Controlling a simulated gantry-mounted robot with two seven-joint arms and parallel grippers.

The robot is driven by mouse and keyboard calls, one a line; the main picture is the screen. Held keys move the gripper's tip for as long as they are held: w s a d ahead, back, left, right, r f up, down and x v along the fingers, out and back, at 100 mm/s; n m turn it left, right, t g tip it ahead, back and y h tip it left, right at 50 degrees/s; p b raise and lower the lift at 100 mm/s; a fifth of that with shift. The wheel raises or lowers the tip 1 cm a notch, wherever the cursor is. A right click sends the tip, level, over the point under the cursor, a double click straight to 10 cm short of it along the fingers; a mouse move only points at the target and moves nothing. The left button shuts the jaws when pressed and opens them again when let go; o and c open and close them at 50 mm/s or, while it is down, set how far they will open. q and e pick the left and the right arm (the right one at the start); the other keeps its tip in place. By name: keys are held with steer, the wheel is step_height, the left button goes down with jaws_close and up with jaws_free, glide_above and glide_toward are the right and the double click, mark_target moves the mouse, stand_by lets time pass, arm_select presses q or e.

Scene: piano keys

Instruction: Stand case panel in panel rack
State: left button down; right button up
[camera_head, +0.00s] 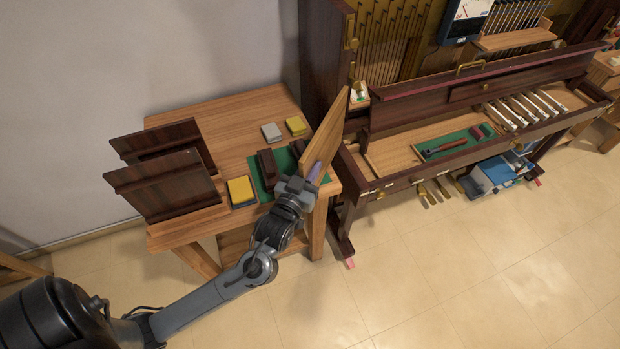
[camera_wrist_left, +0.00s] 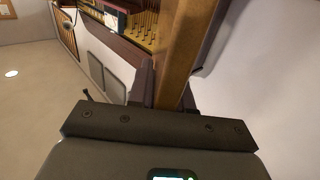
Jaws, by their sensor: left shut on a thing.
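My left gripper (camera_head: 312,180) is shut on the case panel (camera_head: 327,130), a light wooden board. The panel is held upright and tilted over the right end of the wooden worktable. In the left wrist view the panel (camera_wrist_left: 178,50) shows edge-on between the fingers (camera_wrist_left: 165,88). Two dark wooden boards with ledges stand at the table's left end, one at the back (camera_head: 160,142) and one in front (camera_head: 165,185); they appear to be the panel rack, with a gap between them. Their feet are partly hidden. My right gripper is not in view.
The worktable (camera_head: 225,120) carries a green mat (camera_head: 257,180) with dark blocks (camera_head: 267,165), yellow pads (camera_head: 240,190) and a grey block (camera_head: 271,132). The open dark piano (camera_head: 400,110) stands close to the panel's right. The table's back middle is clear.

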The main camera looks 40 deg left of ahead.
arm_select(q)
steer(key=shift+f+b, duration=0.6)
steer(key=shift+f, duration=1.45)
steer(key=c, duration=1)
jaws_free()
steer(key=shift+f, duration=0.1)
steer(key=shift+c, duration=0.2)
